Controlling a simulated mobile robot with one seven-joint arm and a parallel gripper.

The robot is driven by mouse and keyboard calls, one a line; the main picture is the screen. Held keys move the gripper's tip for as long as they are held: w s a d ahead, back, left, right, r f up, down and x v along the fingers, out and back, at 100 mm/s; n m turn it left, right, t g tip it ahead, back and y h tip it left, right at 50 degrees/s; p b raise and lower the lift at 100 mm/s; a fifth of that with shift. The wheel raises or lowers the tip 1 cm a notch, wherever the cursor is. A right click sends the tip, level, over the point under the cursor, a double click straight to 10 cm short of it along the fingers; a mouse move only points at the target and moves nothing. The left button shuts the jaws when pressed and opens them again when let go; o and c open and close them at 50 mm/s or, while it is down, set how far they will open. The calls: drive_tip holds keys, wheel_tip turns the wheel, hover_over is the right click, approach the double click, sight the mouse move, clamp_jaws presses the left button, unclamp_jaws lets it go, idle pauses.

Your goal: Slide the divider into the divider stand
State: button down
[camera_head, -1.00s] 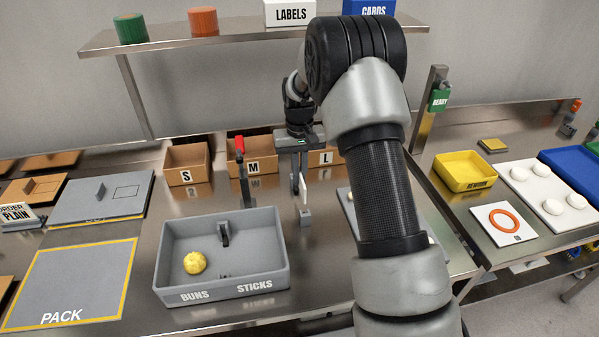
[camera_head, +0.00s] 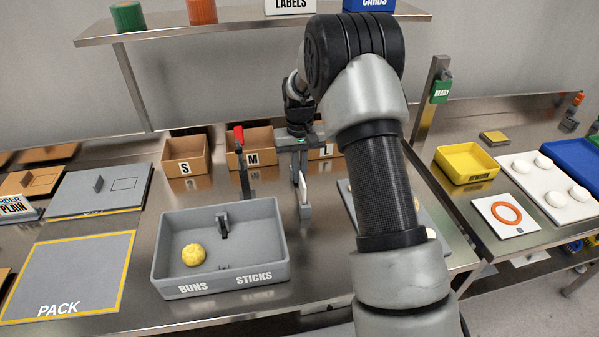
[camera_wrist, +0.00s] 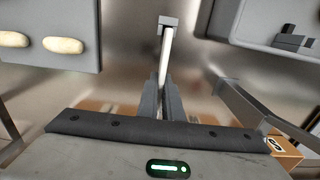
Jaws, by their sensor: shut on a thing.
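The divider (camera_head: 303,190) is a thin white plate. My gripper (camera_head: 299,180) is shut on it, over the bare steel right of the grey tray. The divider is close to upright, and its lower end meets or overlaps the small grey divider stand (camera_head: 305,212). In the wrist view the divider (camera_wrist: 166,58) runs as a narrow white strip from between my gripper's fingers (camera_wrist: 161,95) to the stand (camera_wrist: 168,20). I cannot tell whether it sits inside the slot.
The grey BUNS/STICKS tray (camera_head: 165,262) holds a yellow bun (camera_head: 193,254). A red-topped post (camera_head: 240,150) stands behind it, before the cardboard boxes (camera_head: 185,157). A board with pale dough pieces (camera_wrist: 60,55) lies on the other side. Steel around the stand is clear.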

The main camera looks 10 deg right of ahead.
drive_tip(key=shift+f+b, duration=1.1)
drive_tip(key=shift+f, duration=0.8)
drive_tip(key=c, duration=1.8)
unclamp_jaws()
drive_tip(key=shift+c, duration=0.2)
drive_tip(key=shift+r, duration=0.1)
wheel_tip(320, 180, up, 17)
drive_tip(key=p, duration=0.1)
drive_tip(key=shift+r, duration=0.2)
